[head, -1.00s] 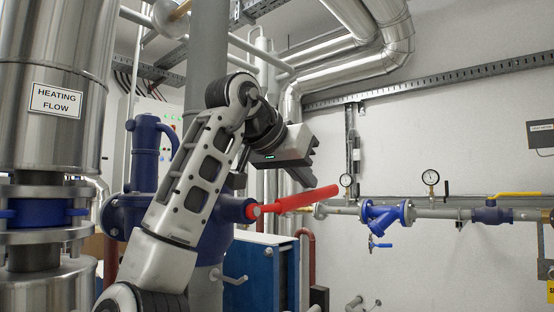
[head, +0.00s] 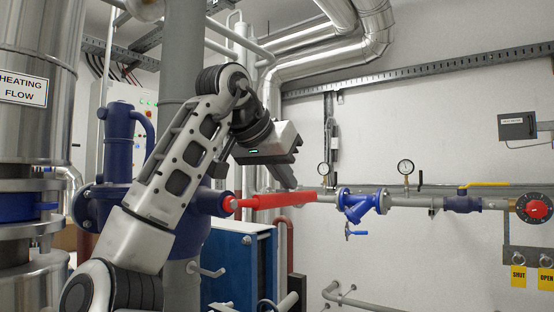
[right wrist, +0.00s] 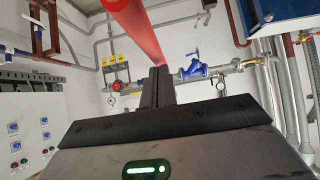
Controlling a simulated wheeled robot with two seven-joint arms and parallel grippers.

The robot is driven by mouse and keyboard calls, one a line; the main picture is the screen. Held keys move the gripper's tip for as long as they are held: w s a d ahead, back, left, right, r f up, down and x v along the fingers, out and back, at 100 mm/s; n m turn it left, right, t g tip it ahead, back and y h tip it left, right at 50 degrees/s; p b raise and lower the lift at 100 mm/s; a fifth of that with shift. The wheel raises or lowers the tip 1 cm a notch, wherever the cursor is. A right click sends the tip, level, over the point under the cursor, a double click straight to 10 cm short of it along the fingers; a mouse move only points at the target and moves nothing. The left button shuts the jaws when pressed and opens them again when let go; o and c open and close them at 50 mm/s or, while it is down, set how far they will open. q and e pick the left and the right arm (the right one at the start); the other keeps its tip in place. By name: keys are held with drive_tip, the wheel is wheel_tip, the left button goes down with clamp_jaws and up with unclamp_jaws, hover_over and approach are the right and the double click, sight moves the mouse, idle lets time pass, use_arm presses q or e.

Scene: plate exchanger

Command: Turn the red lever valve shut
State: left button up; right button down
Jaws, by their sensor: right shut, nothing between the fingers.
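The red lever (head: 272,202) sticks out to the right from the blue valve body (head: 210,202), nearly level in the head view. It also shows in the right wrist view (right wrist: 133,28), running from the top edge down to the fingertips. My right gripper (head: 291,186) is shut and empty. Its fingertips are at the upper side of the lever, towards its free end; I cannot tell whether they touch it. The shut fingers (right wrist: 159,75) show in the right wrist view. My right arm covers part of the blue valve body. My left gripper is not in view.
A pipe with two gauges, a blue strainer (head: 362,203) and a yellow-handled valve (head: 487,184) runs along the wall. A red dial (head: 536,209) with SHUT (head: 518,276) and OPEN (head: 546,278) tags is at right. A blue cabinet (head: 232,265) stands below the lever.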

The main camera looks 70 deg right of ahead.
drive_tip(key=r, duration=0.4)
drive_tip(key=shift+a+r, duration=0.25)
drive_tip(key=v, duration=0.9)
drive_tip(key=shift+r, duration=0.4)
drive_tip(key=shift+d, duration=0.15)
